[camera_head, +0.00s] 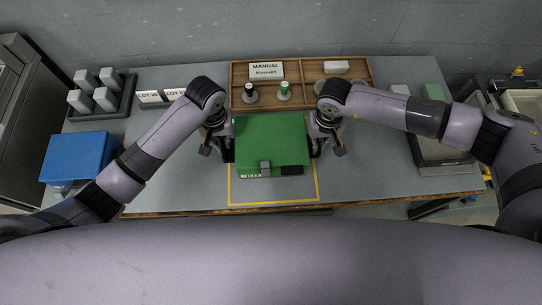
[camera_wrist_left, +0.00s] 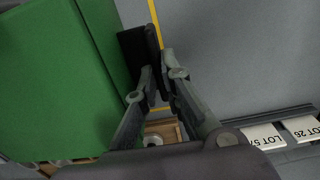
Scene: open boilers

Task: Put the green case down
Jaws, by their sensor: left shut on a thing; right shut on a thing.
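The green case (camera_head: 270,140) is in the middle of the head view, level, with a grey latch and a dark panel on its front. It covers the far part of a yellow outline (camera_head: 317,190) on the grey table; I cannot tell whether its underside touches the table. My left gripper (camera_head: 227,151) is shut on the case's left side, and my right gripper (camera_head: 315,149) is shut on its right side. In the left wrist view the green case (camera_wrist_left: 55,75) fills the left, beside the shut left fingers (camera_wrist_left: 150,62). The exact grip points are partly hidden.
A wooden tray (camera_head: 348,72) behind the case holds a "MANUAL" sign (camera_head: 266,70) and small round items. A blue case (camera_head: 78,156) and a dark rack of grey blocks (camera_head: 103,93) are at left. Bare table flanks the outline.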

